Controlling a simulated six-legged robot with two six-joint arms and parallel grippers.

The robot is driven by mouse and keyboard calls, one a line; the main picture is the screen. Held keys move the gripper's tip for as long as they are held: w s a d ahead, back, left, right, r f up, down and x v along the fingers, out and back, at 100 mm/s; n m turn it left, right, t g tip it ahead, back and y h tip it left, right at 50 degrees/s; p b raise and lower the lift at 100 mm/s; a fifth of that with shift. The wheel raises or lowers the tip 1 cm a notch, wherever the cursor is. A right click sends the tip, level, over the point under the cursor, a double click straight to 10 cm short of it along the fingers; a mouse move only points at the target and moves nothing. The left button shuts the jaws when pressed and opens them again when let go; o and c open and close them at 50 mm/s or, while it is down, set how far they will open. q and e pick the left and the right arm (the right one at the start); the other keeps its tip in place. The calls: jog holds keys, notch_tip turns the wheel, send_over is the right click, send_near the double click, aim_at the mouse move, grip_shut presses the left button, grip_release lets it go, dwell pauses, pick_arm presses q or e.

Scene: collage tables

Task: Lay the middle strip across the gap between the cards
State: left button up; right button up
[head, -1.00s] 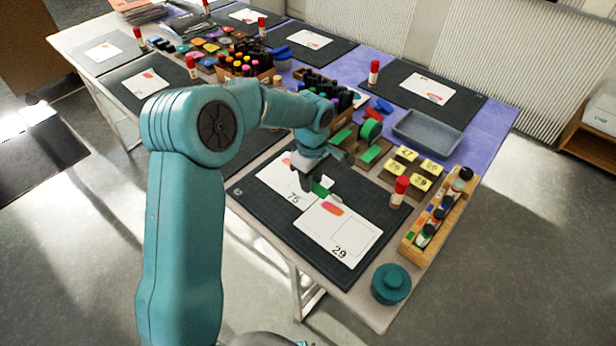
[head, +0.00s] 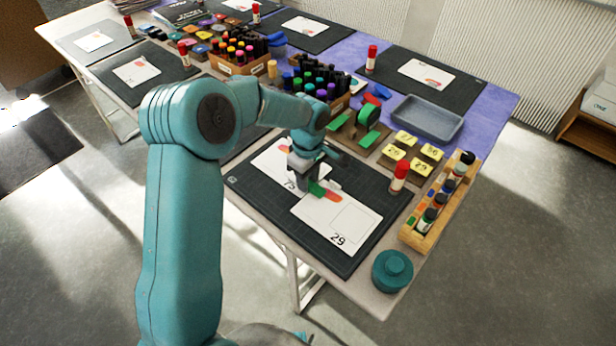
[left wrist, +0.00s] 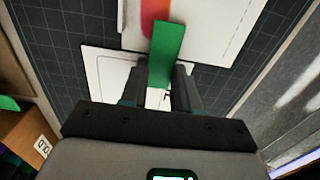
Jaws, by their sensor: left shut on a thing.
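My left gripper (head: 312,184) is shut on a green strip (head: 320,189). In the head view the strip shows where the card marked 75 (head: 270,162) and the card marked 29 (head: 350,222) come close. Both white cards lie on a dark mat and carry reddish shapes. In the left wrist view, the strip (left wrist: 169,45) sticks out between the fingers (left wrist: 162,88), its far end over the upper card (left wrist: 215,25). The other card (left wrist: 95,62) is lower left, partly behind the fingers. Whether the strip touches the cards is unclear. My right gripper is not in view.
Two more green strips (head: 368,140) lie on a brown holder. A red-capped glue stick (head: 398,178), a wooden rack of bottles (head: 412,238) and a teal round pot (head: 392,271) stand to the right. A grey tray (head: 428,118) is behind. The mat's front part (head: 270,212) is bare.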

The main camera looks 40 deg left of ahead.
pick_arm(q)
jog(key=o, duration=0.7)
jog(key=shift+o, duration=0.2)
notch_tip(320, 180, up, 16)
jog(key=p, duration=0.1)
jog(key=shift+r, duration=0.15)
dwell(0.4)
